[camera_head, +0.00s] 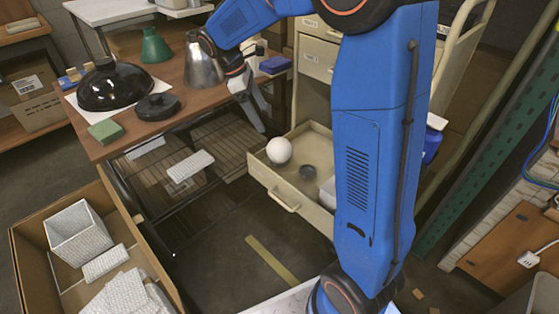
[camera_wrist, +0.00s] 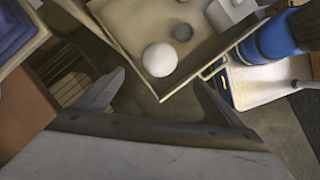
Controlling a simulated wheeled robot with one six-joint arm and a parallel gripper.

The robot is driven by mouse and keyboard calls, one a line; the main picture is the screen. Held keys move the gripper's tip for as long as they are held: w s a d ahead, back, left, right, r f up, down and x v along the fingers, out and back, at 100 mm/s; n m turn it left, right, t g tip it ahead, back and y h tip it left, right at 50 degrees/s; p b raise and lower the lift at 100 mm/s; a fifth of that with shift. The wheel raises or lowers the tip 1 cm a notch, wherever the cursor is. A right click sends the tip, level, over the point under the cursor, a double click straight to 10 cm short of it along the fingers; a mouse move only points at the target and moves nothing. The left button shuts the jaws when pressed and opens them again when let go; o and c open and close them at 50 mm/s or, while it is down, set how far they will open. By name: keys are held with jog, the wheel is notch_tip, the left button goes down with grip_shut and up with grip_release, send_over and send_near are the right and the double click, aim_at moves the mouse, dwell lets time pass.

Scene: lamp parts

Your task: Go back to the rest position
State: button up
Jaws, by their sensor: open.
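My gripper (camera_head: 250,98) hangs at the right end of the wooden table, above and to the left of an open drawer. In the wrist view my gripper (camera_wrist: 158,98) has its two fingers spread wide with nothing between them. The open drawer (camera_head: 270,179) holds a white ball (camera_head: 279,150) and a small dark round part (camera_head: 307,172). The ball also shows in the wrist view (camera_wrist: 159,60), beyond the fingertips and apart from them. My blue arm rises on the right of the head view and hides part of the drawer and cabinet.
The wooden table (camera_head: 195,98) bears a black dome shade (camera_head: 113,86), a black round base (camera_head: 157,106), a metal cone shade (camera_head: 203,67), a green cone (camera_head: 154,46) and a green block (camera_head: 105,131). A cardboard box (camera_head: 33,262) with white packing stands front left. Clear floor lies between box and drawer.

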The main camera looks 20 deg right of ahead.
jog(key=s+d+r+m+t+y, duration=0.1)
jog(key=s+r+m, duration=0.2)
jog(key=s, duration=0.4)
jog(key=s+d+r+m+t+y, duration=0.1)
jog(key=s+d+r+m+t, duration=0.15)
jog(key=s, duration=0.55)
jog(key=s+f+m+t+y, duration=0.2)
jog(key=s+m, duration=0.5)
jog(key=s, duration=0.9)
jog(key=shift+s+a+f+t, duration=0.15)
jog(key=shift+a+f+t, duration=0.15)
jog(key=shift+t, duration=0.35)
